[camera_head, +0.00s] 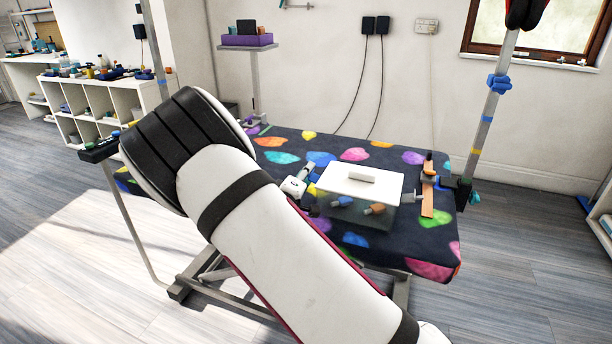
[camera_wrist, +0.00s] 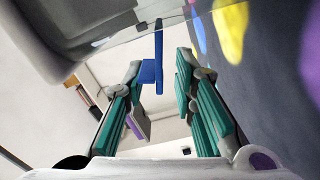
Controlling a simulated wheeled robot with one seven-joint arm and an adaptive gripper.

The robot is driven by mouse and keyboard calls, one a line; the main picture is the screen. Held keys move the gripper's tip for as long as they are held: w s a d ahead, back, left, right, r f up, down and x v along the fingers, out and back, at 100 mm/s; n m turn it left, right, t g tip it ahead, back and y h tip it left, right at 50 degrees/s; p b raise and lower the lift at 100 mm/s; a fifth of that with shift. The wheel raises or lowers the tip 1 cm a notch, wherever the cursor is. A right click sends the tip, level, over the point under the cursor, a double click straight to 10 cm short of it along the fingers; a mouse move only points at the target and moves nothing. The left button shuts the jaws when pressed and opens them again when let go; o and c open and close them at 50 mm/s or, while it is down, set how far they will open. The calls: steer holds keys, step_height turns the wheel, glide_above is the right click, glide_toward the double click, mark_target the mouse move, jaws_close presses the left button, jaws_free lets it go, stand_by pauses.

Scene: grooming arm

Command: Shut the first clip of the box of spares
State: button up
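The box of spares (camera_head: 360,205) stands on the patterned table, see-through, with a white lid (camera_head: 388,185) on it. A blue part and an orange part show inside. My gripper (camera_head: 304,184) is at the box's left side, partly hidden by my arm. In the wrist view, my gripper (camera_wrist: 160,72) has its teal-padded fingers apart. A blue piece (camera_wrist: 158,48), which looks like a clip, shows between the fingertips, nearer the left one. I cannot tell whether a finger touches it. The box's clear edge (camera_wrist: 125,38) crosses the top of the wrist view.
The dark table mat (camera_head: 290,142) with coloured blotches is mostly clear behind the box. An orange strip (camera_head: 428,196) lies right of the box, near a clamp and upright post (camera_head: 483,125). A purple tray (camera_head: 247,40) stands on a stand behind.

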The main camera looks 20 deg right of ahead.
mark_target(316, 178)
jaws_close()
steer(key=shift+r, duration=0.1)
steer(key=shift+s+d+r+m, duration=0.1)
steer(key=shift+r+m, duration=0.15)
steer(key=shift+m, duration=0.45)
steer(key=shift+s+d+r+m, duration=0.1)
steer(key=shift+r+m, duration=0.1)
steer(key=shift+m, duration=0.5)
steer(key=m, duration=0.2)
steer(key=r+m, duration=0.1)
steer(key=shift+s+d+m, duration=0.25)
steer(key=shift+d+m, duration=0.05)
steer(key=shift+d, duration=0.1)
steer(key=m, duration=0.2)
steer(key=d+m, duration=0.1)
steer(key=shift+s+r+m, duration=0.3)
steer(key=shift+s+r, duration=0.05)
steer(key=shift+s+d+r+m+b, duration=0.1)
steer(key=shift+s+d+m+b, duration=0.2)
steer(key=shift+m+b, duration=0.5)
steer(key=shift+s+d+r+m+b, duration=0.15)
steer(key=shift+d+m+b, duration=0.15)
steer(key=shift+m, duration=0.9)
steer(key=shift+f, duration=0.1)
jaws_free()
